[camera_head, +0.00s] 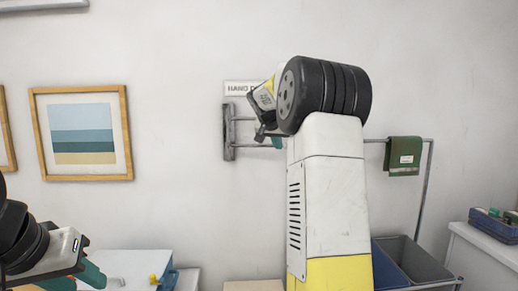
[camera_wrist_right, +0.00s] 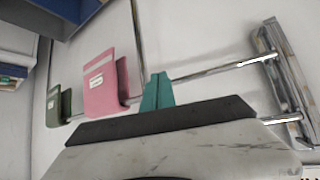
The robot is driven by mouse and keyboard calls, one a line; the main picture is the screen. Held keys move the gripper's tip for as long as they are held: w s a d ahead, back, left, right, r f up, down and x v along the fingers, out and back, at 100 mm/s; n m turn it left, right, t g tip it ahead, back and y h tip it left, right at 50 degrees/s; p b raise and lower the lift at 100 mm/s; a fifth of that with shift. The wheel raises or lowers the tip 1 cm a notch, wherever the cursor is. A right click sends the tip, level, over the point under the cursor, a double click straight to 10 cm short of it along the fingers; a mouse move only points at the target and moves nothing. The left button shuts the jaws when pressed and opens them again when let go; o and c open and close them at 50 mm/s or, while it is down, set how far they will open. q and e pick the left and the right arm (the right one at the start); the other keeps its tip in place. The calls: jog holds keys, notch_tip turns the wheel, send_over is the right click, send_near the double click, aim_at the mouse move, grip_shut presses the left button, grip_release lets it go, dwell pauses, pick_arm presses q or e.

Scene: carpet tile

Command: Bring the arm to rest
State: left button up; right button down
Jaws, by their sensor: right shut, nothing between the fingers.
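My right arm rises through the middle of the head view, its white and yellow link (camera_head: 330,190) upright. My right gripper (camera_head: 277,142) is partly hidden behind the black joint at its top, in front of the wall rail. In the right wrist view its teal fingertips (camera_wrist_right: 157,92) are together with nothing between them. My left gripper (camera_head: 76,280) is low at the left edge of the head view. Its two teal fingers show apart, with nothing seen between them; the picture's bottom edge cuts it off.
A rail with a grey wall bracket (camera_head: 229,132) runs behind my right arm. A green towel (camera_head: 403,157) hangs on it; a pink towel (camera_wrist_right: 100,85) shows only in the right wrist view. Grey bins (camera_head: 418,262) stand below at right. A white surface (camera_head: 135,266) lies beside my left gripper.

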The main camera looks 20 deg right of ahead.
jog(key=s+d+v, duration=0.1)
jog(key=v, duration=0.5)
jog(key=s+a+f+n+y, duration=0.2)
jog(key=s+a+f, duration=0.3)
jog(key=s, duration=0.6)
jog(key=s+a+f+n+g+y, duration=0.1)
jog(key=s+a+f+n+y, duration=0.2)
jog(key=s+a+f, duration=0.3)
jog(key=s+a+f+n+y, duration=0.3)
jog(key=s+a+f, duration=0.3)
jog(key=s, duration=1.1)
jog(key=a, duration=0.4)
jog(key=shift+a+g, duration=0.3)
jog(key=shift+a, duration=0.1)
